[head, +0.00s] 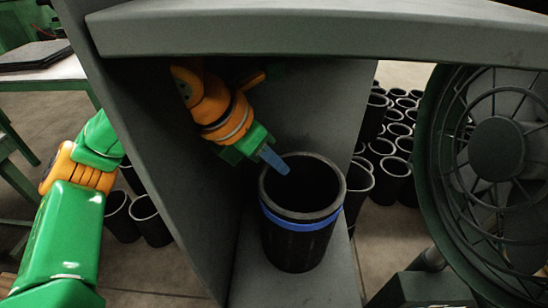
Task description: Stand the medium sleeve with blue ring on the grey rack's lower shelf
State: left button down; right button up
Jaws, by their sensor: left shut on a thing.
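The medium sleeve with blue ring (300,243) is a black, open-topped cylinder with a blue band below its rim. It is upright, at the grey rack's lower shelf (262,288); whether its base touches the shelf is hard to tell. My left gripper (276,160) reaches in from the upper left and is shut on the sleeve's wall at the far left of the rim. One blue finger shows at the mouth; the other is hidden. My right gripper is not in view.
The rack's upper shelf (300,30) hangs low over my left arm, and its side panel (165,150) stands at left. A large fan (495,150) is close at right. Several black sleeves (395,165) stand on the floor behind. A table (45,72) is at far left.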

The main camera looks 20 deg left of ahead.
pick_arm(q)
jog(key=c, duration=1.3)
grip_release()
jog(key=shift+f, duration=0.15)
jog(key=shift+c, duration=0.2)
jog(key=o, duration=0.4)
jog(key=shift+s, duration=0.1)
jog(key=s+a+r+b, duration=0.1)
jog(key=s+a, duration=0.1)
jog(key=s, duration=0.2)
jog(key=s+a+r+b, duration=0.1)
jog(key=s+a+r, duration=0.1)
jog(key=s+a, duration=0.1)
jog(key=s+a+r+b, duration=0.1)
jog(key=s+a, duration=0.2)
jog(key=s, duration=0.2)
jog(key=shift+s+a+r, duration=0.1)
jog(key=shift+a+r, duration=0.1)
